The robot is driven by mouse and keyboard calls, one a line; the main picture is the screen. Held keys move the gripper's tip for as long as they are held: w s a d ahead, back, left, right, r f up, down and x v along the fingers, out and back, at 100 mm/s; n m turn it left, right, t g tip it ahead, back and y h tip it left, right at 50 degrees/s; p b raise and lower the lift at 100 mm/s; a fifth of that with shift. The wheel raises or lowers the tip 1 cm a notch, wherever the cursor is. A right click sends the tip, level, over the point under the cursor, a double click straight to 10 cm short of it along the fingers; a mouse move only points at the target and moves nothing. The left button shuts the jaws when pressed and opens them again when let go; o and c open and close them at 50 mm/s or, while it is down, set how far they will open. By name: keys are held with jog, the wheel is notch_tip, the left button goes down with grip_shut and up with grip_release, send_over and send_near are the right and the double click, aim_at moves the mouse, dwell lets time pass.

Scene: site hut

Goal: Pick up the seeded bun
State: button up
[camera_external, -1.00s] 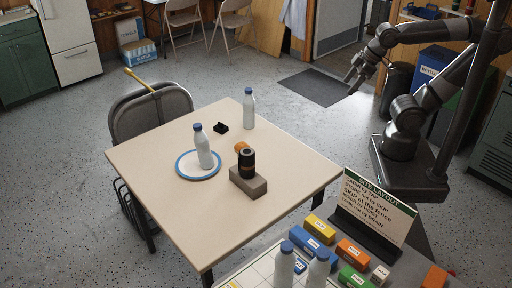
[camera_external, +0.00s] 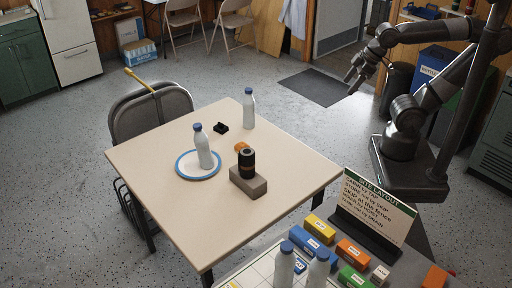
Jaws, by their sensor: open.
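A small orange-brown thing, which may be the seeded bun (camera_external: 240,146), lies on the beige table (camera_external: 150,150). It is partly hidden behind a dark cylinder (camera_external: 246,160) that stands on a grey-brown block (camera_external: 249,182). It is too small for me to see any seeds. My gripper (camera_external: 351,82) is open and empty, in the air to the right of the table and well apart from everything on it.
A white plate with a blue rim (camera_external: 183,174) bears a bottle (camera_external: 203,148). Another bottle (camera_external: 249,108) and a small black thing (camera_external: 221,128) stand farther back. A second table in front holds a sign (camera_external: 372,212), coloured blocks and bottles. A chair (camera_external: 150,108) stands at the left.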

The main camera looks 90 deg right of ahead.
jog(key=shift+o, duration=0.3)
jog(key=n+g, duration=0.6)
jog(key=n, duration=0.3)
send_over(242, 144)
notch_tip(242, 144, down, 23)
notch_tip(242, 144, down, 11)
jog(key=shift+d+f, duration=0.15)
jog(key=c, duration=1.1)
